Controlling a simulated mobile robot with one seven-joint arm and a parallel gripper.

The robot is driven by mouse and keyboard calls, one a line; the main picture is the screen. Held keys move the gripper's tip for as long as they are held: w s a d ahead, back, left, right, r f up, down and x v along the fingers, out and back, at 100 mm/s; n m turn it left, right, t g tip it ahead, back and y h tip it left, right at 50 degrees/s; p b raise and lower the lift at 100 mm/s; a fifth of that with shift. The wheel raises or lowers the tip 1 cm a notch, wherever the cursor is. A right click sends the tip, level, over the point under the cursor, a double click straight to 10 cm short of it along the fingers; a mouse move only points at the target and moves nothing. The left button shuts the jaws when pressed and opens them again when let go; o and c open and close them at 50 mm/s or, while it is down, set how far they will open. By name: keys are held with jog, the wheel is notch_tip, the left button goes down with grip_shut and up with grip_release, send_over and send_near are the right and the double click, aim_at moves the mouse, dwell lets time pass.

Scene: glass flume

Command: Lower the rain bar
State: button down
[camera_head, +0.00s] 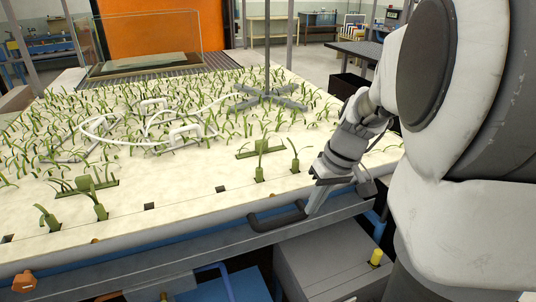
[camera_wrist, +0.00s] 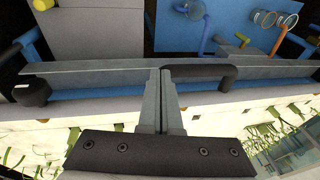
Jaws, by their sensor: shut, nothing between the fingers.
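No part can be told for sure as the rain bar. A dark bar handle (camera_head: 278,220) sticks out from the front edge of the planted bed (camera_head: 150,222). It also shows in the wrist view (camera_wrist: 205,71). My gripper (camera_head: 312,211) is at the right end of this handle in the head view. In the wrist view my gripper (camera_wrist: 160,72) has its two fingers together, tips at the handle's end. The fingers are shut with nothing between them. I cannot tell whether they touch the handle.
A grey cross-shaped base with an upright pole (camera_head: 267,60) stands on the bed among green plants and a white tube loop (camera_head: 95,127). A grey cabinet (camera_head: 325,262) is below the front edge. A glass tank (camera_head: 150,45) is behind.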

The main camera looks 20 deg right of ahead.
notch_tip(320, 180, down, 20)
jog(key=b, duration=1.4)
jog(key=shift+f+b, duration=0.25)
jog(key=shift+b, duration=0.15)
jog(key=shift+s+a+f, duration=0.1)
jog(key=shift+s+f, duration=0.05)
jog(key=shift+s, duration=0.05)
